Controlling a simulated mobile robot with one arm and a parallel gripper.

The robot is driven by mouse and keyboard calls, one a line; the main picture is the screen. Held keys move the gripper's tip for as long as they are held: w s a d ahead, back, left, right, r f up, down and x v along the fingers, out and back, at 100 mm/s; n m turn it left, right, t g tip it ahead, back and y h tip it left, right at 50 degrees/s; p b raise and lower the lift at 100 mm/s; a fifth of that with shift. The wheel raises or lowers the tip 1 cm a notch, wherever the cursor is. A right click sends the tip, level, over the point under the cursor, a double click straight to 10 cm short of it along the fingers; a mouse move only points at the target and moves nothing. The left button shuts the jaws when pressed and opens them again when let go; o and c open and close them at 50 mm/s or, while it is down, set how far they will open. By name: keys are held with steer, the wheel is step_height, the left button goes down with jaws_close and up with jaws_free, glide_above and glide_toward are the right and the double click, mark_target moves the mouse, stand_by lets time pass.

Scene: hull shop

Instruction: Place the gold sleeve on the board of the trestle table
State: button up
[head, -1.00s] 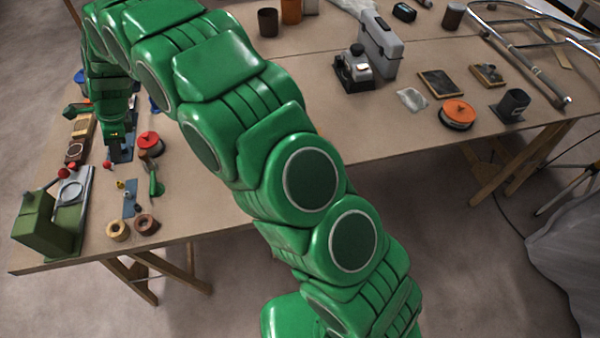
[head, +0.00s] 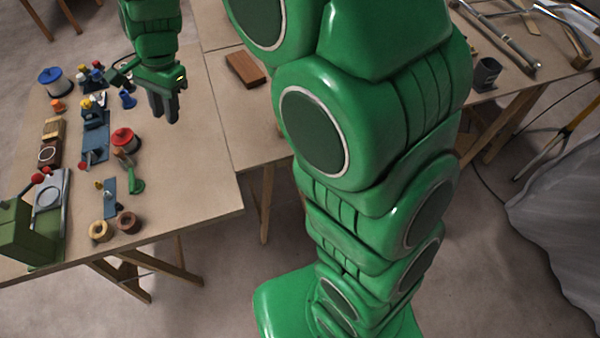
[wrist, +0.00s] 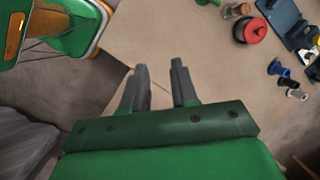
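My gripper (head: 164,110) hangs above the right part of the left trestle table. In the wrist view its two grey fingers (wrist: 159,68) stand apart with nothing between them. The tan board (head: 185,185) of the trestle table is bare below and in front of the gripper; it also shows in the wrist view (wrist: 205,45). Small yellowish pieces stand at the blue plate (head: 95,146) and the smaller blue plate (head: 110,203). I cannot tell which piece is the gold sleeve.
A red-topped tin (head: 125,139), a green-handled tool (head: 136,178), two tape rolls (head: 101,231) and a green machine (head: 28,233) crowd the table's left side. A blue-topped tin (head: 55,80) stands behind. A brown block (head: 245,69) lies to the right, past a board seam.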

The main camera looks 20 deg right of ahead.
steer(key=s+d+r+n+h, duration=0.1)
steer(key=s+d+n, duration=0.3)
steer(key=s+d, duration=0.8)
steer(key=s+d+r+n+h, duration=0.1)
steer(key=s+d+n, duration=0.3)
steer(key=s+d, duration=0.8)
steer(key=s+r, duration=0.1)
steer(key=s, duration=0.4)
steer(key=shift+s+d+r+g+h, duration=0.3)
steer(key=shift+s+d+r+g, duration=0.05)
steer(key=shift+d+g, duration=0.05)
